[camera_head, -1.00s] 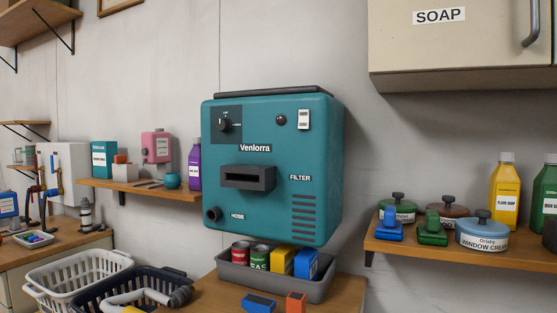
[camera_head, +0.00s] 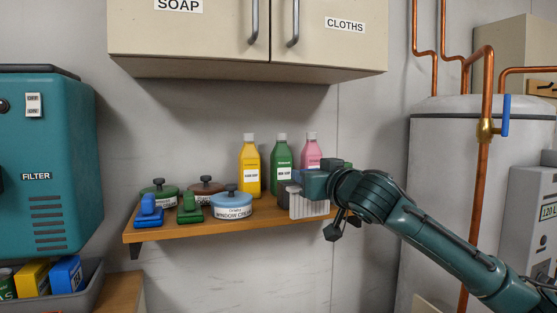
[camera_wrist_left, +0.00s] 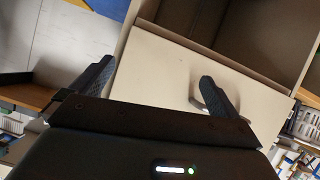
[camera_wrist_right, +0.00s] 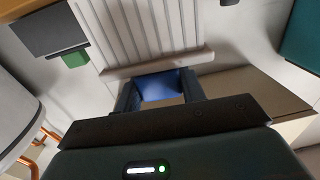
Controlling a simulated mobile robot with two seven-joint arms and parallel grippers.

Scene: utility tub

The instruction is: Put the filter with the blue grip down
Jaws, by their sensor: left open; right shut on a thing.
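The filter (camera_head: 308,208) is a pale, ribbed panel. In the head view it hangs at the right end of the wooden shelf (camera_head: 240,230), below my right gripper (camera_head: 312,183). The right wrist view shows the filter's ribbed face (camera_wrist_right: 140,35) and its blue grip (camera_wrist_right: 165,86) between the fingers of my right gripper (camera_wrist_right: 158,92), which is shut on it. I cannot tell whether the filter touches the shelf. My left gripper (camera_wrist_left: 157,85) is open and empty in the left wrist view, facing a cream panel with a handle; it is out of the head view.
A blue tin (camera_head: 232,207), blue block (camera_head: 149,212), green block (camera_head: 190,209) and several bottles (camera_head: 250,165) stand on the shelf. The teal machine (camera_head: 45,150) is at left, cupboards (camera_head: 230,40) above, a tank (camera_head: 440,145) at right.

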